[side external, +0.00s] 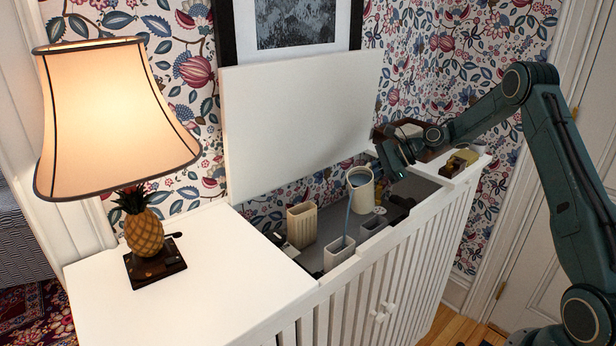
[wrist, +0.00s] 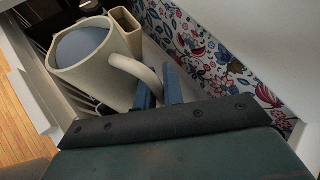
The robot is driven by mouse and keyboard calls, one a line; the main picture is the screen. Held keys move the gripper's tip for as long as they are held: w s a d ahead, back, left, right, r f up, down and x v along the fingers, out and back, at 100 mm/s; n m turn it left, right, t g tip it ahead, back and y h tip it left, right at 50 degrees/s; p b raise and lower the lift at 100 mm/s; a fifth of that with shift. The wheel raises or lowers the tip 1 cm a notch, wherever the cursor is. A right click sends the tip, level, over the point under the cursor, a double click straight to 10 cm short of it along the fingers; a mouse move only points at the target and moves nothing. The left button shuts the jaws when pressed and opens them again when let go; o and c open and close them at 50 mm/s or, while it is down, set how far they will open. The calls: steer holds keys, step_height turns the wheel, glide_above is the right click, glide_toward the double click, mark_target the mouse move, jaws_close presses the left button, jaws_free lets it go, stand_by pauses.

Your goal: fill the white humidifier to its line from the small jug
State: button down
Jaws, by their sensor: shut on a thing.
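The small cream jug (side external: 362,197) is in the air over the open compartment of the white cabinet, with blue water inside. My gripper (side external: 391,165) is shut on its handle; the wrist view shows the blue fingertips (wrist: 158,92) at the jug's handle (wrist: 136,70). The jug (wrist: 105,75) looks tilted. A thin blue stream (side external: 348,222) runs from its lip to a small whitish open container (side external: 338,254), which seems to be the humidifier. The line on it and the water level inside cannot be made out.
A ribbed beige box (side external: 301,226) stands to the left, and a pale box (side external: 372,229) to the right. Dark items lie nearby. The raised white lid (side external: 300,110) is behind. A lit lamp (side external: 115,120) stands on the left cabinet top (side external: 215,275).

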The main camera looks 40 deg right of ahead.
mark_target(367, 175)
steer(key=shift+s+a+r+n+h, duration=0.2)
steer(key=shift+a+n+h, duration=0.15)
steer(key=shift+a+h, duration=0.25)
steer(key=shift+s+a+r+n+h, duration=0.1)
steer(key=shift+s+a+n+h, duration=0.1)
steer(key=shift+a+n+h, duration=0.25)
stand_by(1.1)
steer(key=shift+s+a+n+t+h+p, duration=0.2)
steer(key=shift+a+n+t+h, duration=0.3)
steer(key=shift+h, duration=0.45)
steer(key=shift+s+a+n+t+h+p, duration=0.1)
steer(key=shift+s+a+n+t+h, duration=0.15)
steer(key=shift+a+n+h, duration=0.55)
stand_by(2.6)
steer(key=shift+w+d, duration=0.1)
steer(key=shift+d, duration=0.1)
steer(key=shift+w+d+m+y, duration=0.15)
steer(key=shift+d+m+y, duration=0.25)
steer(key=shift+d+m, duration=0.2)
steer(key=y, duration=0.1)
steer(key=m+g+y, duration=0.1)
steer(key=shift+w+d+f+m+y, duration=0.1)
steer(key=shift+w+d+m+y, duration=0.1)
steer(key=shift+d+m+y, duration=0.15)
steer(key=shift+d, duration=0.2)
steer(key=shift+w+d+y, duration=0.1)
steer(key=shift+d+y, duration=0.1)
steer(key=shift+y, duration=0.05)
